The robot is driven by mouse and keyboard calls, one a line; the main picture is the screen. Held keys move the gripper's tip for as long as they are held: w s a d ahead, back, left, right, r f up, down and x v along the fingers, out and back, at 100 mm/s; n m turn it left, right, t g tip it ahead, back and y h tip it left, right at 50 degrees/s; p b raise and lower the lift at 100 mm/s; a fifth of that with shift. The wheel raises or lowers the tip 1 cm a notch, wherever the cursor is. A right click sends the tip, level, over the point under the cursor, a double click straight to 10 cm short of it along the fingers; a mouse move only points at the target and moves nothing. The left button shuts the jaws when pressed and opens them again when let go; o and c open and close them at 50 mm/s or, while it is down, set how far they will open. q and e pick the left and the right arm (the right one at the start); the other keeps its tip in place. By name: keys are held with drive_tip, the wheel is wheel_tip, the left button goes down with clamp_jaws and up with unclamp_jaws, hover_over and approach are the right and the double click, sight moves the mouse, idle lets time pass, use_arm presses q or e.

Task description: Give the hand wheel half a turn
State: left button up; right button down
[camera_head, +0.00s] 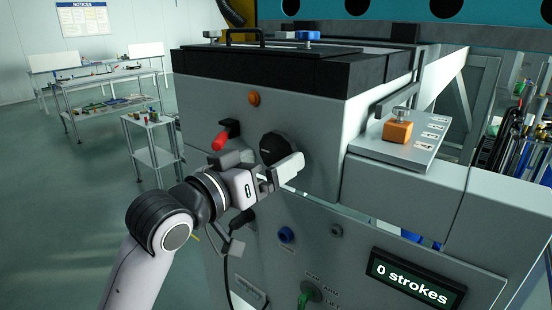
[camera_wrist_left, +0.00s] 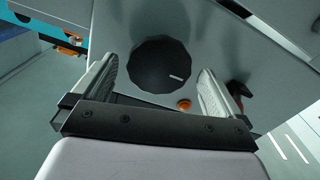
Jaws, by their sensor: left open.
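The hand wheel is a black, faceted round knob (camera_head: 273,147) on the grey front panel, partly hidden behind my left gripper in the head view. In the left wrist view the wheel (camera_wrist_left: 150,62) lies between the two fingers, with a short white mark on its right part. My left gripper (camera_head: 296,173) is open in front of the wheel. Its fingers (camera_wrist_left: 157,72) stand on either side of the wheel in the wrist view, with a visible gap on each side. I cannot tell whether the fingertips reach its rim in depth. My right gripper is not in view.
A red-handled lever (camera_head: 221,139) and an orange button (camera_head: 254,98) sit near the wheel. Below are a blue knob (camera_head: 286,235), a green switch (camera_head: 309,293) and a display reading "0 strokes" (camera_head: 414,284). An orange block (camera_head: 398,131) sits on the right ledge. Open floor lies left.

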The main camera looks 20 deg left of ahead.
use_arm(q)
drive_tip(key=shift+v, duration=1.8)
drive_tip(key=s+a+f+g+y, duration=0.1)
drive_tip(key=s+f+g, duration=0.1)
drive_tip(key=f, duration=1.1)
drive_tip(key=s+a+f+g+y, duration=0.1)
drive_tip(key=f+y, duration=0.1)
drive_tip(key=f, duration=1.1)
drive_tip(key=s+f+m+g+y, duration=0.1)
drive_tip(key=s+f+g, duration=0.2)
drive_tip(key=s+f, duration=1.2)
wheel_tip(320, 180, down, 3)
drive_tip(key=shift+r+g, duration=0.15)
drive_tip(key=shift+g, duration=0.15)
